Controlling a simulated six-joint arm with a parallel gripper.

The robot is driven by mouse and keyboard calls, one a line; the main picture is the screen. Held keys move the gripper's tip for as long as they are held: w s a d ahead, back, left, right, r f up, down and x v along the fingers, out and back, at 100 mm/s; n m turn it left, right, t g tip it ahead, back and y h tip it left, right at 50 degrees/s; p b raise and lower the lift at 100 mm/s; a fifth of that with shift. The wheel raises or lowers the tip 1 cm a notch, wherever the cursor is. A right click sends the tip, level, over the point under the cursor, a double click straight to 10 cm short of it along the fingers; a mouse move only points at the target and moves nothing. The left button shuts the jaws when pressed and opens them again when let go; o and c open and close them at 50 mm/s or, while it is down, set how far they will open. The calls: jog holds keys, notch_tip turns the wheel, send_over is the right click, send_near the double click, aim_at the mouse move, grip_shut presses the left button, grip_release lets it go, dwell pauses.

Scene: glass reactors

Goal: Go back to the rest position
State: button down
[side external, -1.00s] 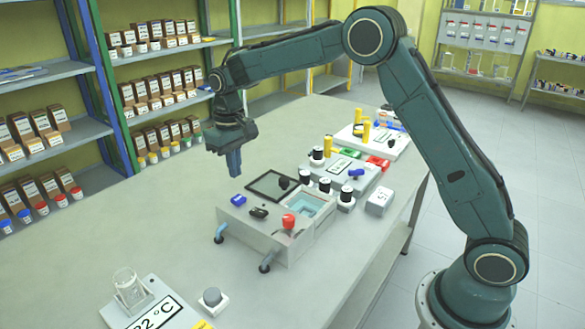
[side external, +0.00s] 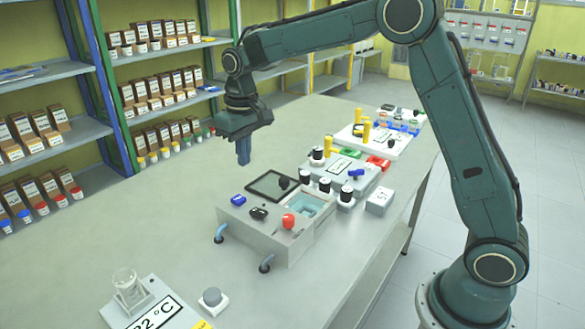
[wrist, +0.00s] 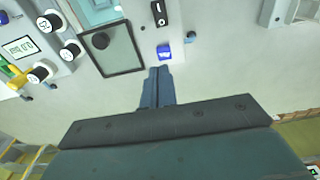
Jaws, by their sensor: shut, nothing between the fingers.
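My gripper (side external: 243,152) points down above the bare table (side external: 170,215), behind the grey box-like device, and its fingers are closed together with nothing between them. In the wrist view the closed blue fingers (wrist: 158,85) show against the table, near a blue switch (wrist: 163,52). The grey device (side external: 262,236) has a dark-framed lid (side external: 270,184) lying open, a pale blue basin (side external: 308,205) and a red knob (side external: 288,221). My gripper appears clear of the device and the table.
Units with black-capped knobs and yellow cylinders (side external: 327,146) line the table's right side. Shelves with boxes (side external: 150,90) stand behind. The table's left middle is free.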

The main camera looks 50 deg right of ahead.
jog(key=s+d+r+t, duration=0.1)
jog(key=s+r, duration=0.4)
jog(key=s, duration=0.3)
jog(key=s+d+r+t, duration=0.1)
jog(key=s+r, duration=0.4)
jog(key=s, duration=0.3)
jog(key=s+f+t, duration=0.3)
jog(key=s, duration=1.3)
jog(key=shift+s+d, duration=0.2)
jog(key=shift+s, duration=0.15)
jog(key=shift+w, duration=0.1)
jog(key=w+r+g, duration=0.3)
jog(key=w, duration=1.5)
jog(key=w+a+f+g, duration=0.2)
jog(key=w+f, duration=1)
jog(key=w, duration=0.5)
jog(key=shift+w+a+f+g, duration=0.2)
jog(key=shift+w+a+g, duration=0.1)
jog(key=shift+a, duration=0.1)
